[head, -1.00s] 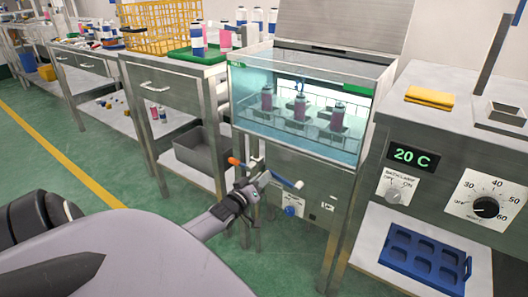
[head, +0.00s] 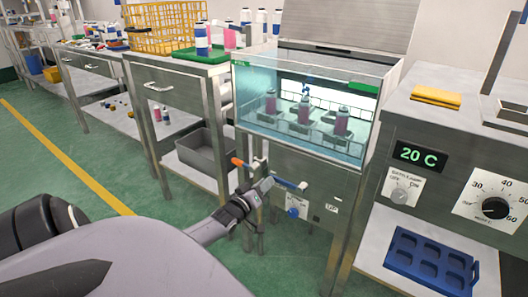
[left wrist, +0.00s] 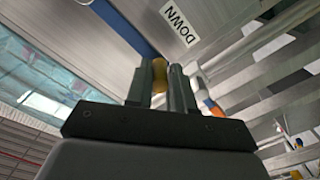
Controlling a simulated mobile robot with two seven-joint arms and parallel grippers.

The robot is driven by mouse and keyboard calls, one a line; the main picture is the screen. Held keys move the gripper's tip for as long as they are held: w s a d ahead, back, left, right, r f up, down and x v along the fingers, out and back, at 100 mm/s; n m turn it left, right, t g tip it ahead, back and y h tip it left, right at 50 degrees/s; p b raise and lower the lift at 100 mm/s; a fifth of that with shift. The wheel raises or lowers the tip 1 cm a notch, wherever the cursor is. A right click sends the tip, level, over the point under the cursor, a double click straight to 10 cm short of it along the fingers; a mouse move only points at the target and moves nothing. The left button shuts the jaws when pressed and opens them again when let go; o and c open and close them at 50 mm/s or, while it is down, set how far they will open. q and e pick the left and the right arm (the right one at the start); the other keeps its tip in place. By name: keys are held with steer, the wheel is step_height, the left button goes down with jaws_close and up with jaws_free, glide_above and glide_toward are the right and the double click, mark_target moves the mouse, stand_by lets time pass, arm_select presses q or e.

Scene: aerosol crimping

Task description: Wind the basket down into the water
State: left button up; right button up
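The water bath (head: 345,157) is a glass-fronted steel tank with pale teal water. Inside it hangs a wire basket (head: 298,128) holding three pink cans with white tops; how deep they sit in the water is hard to tell. A crank with a blue arm (head: 289,183) is on the tank's front, and its blue arm also shows in the left wrist view (left wrist: 127,28). My left gripper (head: 266,183) is at the crank's left end. In the left wrist view its fingers (left wrist: 163,85) close around a yellow-brown crank knob (left wrist: 160,73). My right gripper is out of view.
A "DOWN" label (left wrist: 183,25) is on the panel near the crank. An orange-tipped lever (head: 238,162) stands just left of my gripper. A control unit reading 20 C (head: 418,154) and a blue tray (head: 428,262) are at right. Green floor lies open at left.

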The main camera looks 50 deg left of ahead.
arm_select(q)
steer(key=shift+o, duration=1.4)
steer(key=shift+f, duration=0.2)
steer(key=shift+r, duration=0.1)
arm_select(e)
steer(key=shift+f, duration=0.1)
arm_select(q)
steer(key=shift+s, duration=0.15)
steer(key=p+v, duration=0.3)
steer(key=v, duration=0.4)
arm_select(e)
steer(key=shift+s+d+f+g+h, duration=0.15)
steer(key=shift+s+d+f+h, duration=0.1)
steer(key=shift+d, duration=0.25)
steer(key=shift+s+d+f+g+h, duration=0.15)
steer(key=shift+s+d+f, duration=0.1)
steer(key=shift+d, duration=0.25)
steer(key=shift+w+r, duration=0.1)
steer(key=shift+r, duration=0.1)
